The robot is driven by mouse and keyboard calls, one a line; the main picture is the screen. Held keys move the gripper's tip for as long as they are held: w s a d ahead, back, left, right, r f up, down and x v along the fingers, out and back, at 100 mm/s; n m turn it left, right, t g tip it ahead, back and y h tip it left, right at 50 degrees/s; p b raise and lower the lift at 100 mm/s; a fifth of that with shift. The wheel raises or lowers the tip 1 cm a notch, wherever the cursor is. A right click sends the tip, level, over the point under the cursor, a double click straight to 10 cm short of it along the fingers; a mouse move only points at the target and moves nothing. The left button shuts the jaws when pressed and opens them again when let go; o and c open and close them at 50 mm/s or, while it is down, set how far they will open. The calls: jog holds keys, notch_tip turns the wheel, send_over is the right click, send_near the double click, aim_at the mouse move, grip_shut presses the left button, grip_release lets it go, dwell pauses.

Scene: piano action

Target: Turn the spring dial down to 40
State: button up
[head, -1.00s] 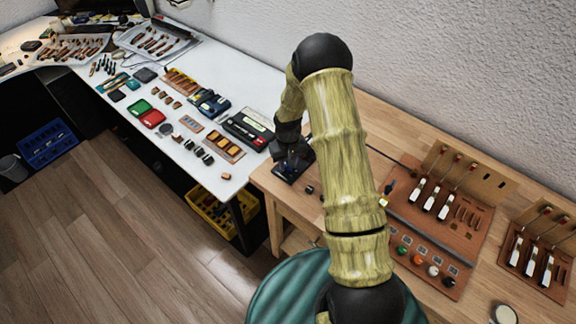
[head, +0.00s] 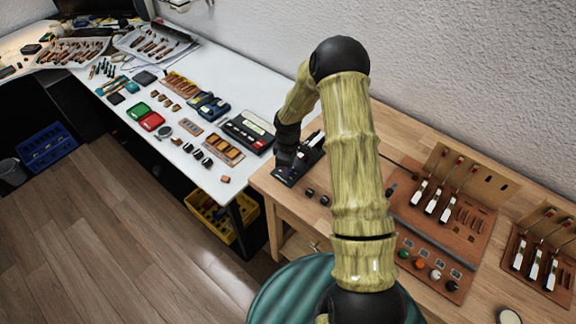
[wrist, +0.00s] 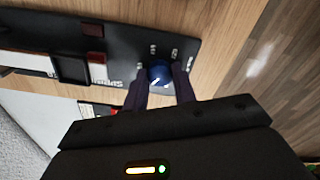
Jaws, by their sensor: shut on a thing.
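The spring dial (wrist: 159,73) is a round blue knob with a white pointer mark, near one end of a dark panel (wrist: 125,38). Small white markings sit around it, too blurred to read, so I cannot tell its setting. My gripper (wrist: 160,84) has one finger on each side of the knob and is shut on it. In the head view the dark panel (head: 312,150) lies at the left end of the wooden bench. My gripper (head: 284,168) is over its near end there, and the dial is hidden.
A white table (head: 238,99) with several small tools and trays adjoins the bench on the left. Two small dark knobs (head: 317,196) lie on the bench near the panel. A brown board (head: 446,218) with several white-tipped parts stands on the right.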

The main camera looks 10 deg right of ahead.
jog(key=n, duration=0.3)
jog(key=shift+w+r+n+p, duration=0.1)
jog(key=shift+n+p, duration=0.2)
jog(key=shift+n, duration=0.1)
jog(key=n+p, duration=0.1)
jog(key=n, duration=0.2)
jog(key=shift+n, duration=0.3)
jog(key=n+p, duration=0.1)
jog(key=n, duration=0.4)
jog(key=shift+n+p, duration=0.35)
jog(key=shift+n, duration=0.05)
jog(key=o, duration=1)
